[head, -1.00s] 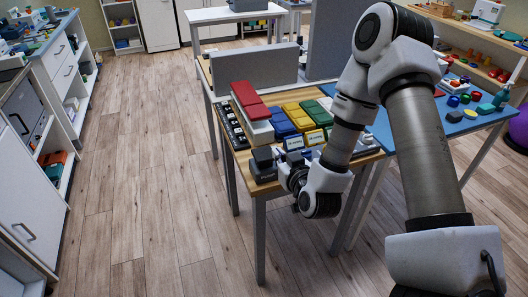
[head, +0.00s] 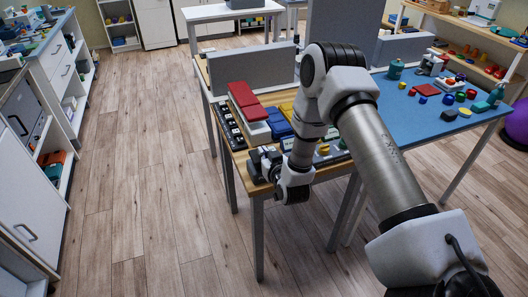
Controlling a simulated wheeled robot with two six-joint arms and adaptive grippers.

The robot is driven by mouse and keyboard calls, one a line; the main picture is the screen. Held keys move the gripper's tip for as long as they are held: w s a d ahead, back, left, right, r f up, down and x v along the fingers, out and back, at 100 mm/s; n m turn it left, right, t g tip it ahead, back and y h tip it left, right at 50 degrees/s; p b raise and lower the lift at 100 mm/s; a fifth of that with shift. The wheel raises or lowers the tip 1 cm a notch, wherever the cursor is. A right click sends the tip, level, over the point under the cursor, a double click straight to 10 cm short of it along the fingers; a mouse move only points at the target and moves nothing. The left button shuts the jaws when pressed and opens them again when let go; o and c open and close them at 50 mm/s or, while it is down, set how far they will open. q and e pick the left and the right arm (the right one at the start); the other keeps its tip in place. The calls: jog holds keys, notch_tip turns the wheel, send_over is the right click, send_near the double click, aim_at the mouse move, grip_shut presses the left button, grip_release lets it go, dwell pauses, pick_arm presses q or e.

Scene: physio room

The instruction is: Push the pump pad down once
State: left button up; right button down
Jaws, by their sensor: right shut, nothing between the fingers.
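I cannot tell for sure which thing is the pump pad. My right gripper (head: 272,160) is shut and empty, low over that corner beside the dark block. It is small and partly hidden by its own wrist, and I cannot tell whether it touches anything. My left gripper is not in view.
Red pads (head: 247,98) on a white box, blue blocks (head: 279,123) and a black strip (head: 229,126) crowd the wooden table. A grey panel (head: 252,69) stands behind them. The blue table (head: 410,125) holds small coloured pieces. The floor at left is clear.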

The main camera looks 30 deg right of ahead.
notch_tip(320, 180, down, 3)
jog(key=b, duration=0.3)
jog(key=shift+s+f, duration=0.1)
jog(key=shift+f, duration=0.05)
jog(key=shift+s+a, duration=0.1)
